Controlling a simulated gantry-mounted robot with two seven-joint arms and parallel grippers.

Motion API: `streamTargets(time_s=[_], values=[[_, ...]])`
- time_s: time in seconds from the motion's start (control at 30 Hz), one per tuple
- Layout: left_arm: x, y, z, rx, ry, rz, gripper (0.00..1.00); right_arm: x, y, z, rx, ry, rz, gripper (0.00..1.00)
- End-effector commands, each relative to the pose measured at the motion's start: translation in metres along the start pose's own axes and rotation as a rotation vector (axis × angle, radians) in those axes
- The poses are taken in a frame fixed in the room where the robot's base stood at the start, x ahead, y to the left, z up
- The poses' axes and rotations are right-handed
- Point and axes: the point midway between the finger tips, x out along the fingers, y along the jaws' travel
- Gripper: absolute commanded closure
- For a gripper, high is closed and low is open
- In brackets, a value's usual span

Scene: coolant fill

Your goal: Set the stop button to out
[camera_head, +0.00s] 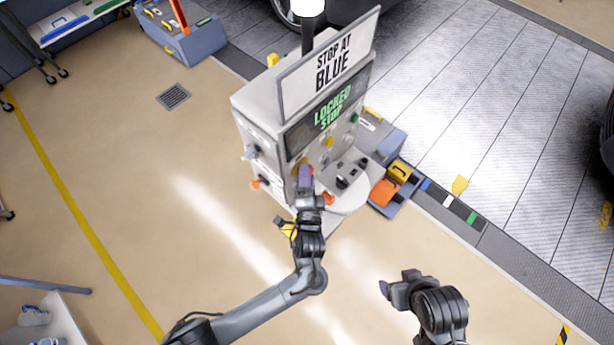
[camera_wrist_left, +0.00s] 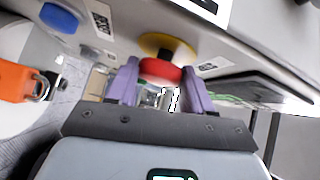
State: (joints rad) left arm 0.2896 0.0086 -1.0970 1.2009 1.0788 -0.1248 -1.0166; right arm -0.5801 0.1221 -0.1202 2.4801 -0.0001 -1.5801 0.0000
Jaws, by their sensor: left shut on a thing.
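The stop button (camera_wrist_left: 160,71) is a red knob in front of a round yellow collar (camera_wrist_left: 165,45) on the machine's panel. My left gripper (camera_wrist_left: 160,82) has its two purple fingers on either side of the red knob, shut on it. The machine's screen (camera_head: 328,112) reads "LOCKED STOP" in green. A sign (camera_head: 331,65) above reads "STOP AT BLUE". My right gripper (camera_head: 385,289) hangs over the floor, away from the machine; its jaw opening cannot be made out.
A blue button (camera_wrist_left: 59,18) and an orange padlock-like part (camera_wrist_left: 20,82) are left of the fingers. A white round shelf (camera_head: 350,200) projects from the machine. A bin with orange and yellow items (camera_head: 386,192) stands right. The floor in front is mostly clear.

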Motion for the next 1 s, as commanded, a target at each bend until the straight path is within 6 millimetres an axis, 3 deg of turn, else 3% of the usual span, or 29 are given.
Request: streamTargets(time_s=[0.17,0.4,0.43,0.57,1.0], values=[[-0.011,0.001,-0.011,-0.002,-0.001,0.000,1.00,-0.005,-0.001,-0.002,0.005,0.001,-0.004,0.23],[-0.011,0.002,-0.013,-0.001,0.003,-0.002,1.00,-0.005,-0.001,-0.002,0.006,0.001,-0.005,0.23],[-0.011,0.002,-0.013,-0.001,0.003,-0.002,0.45,-0.005,-0.001,-0.002,0.006,0.001,-0.005,0.23],[-0.011,0.002,-0.012,-0.001,0.002,-0.002,0.25,-0.004,-0.001,-0.002,0.006,0.001,-0.005,0.23],[-0.018,0.004,-0.011,0.000,0.000,0.000,0.23,-0.003,0.001,-0.001,-0.003,-0.001,0.003,0.23]])
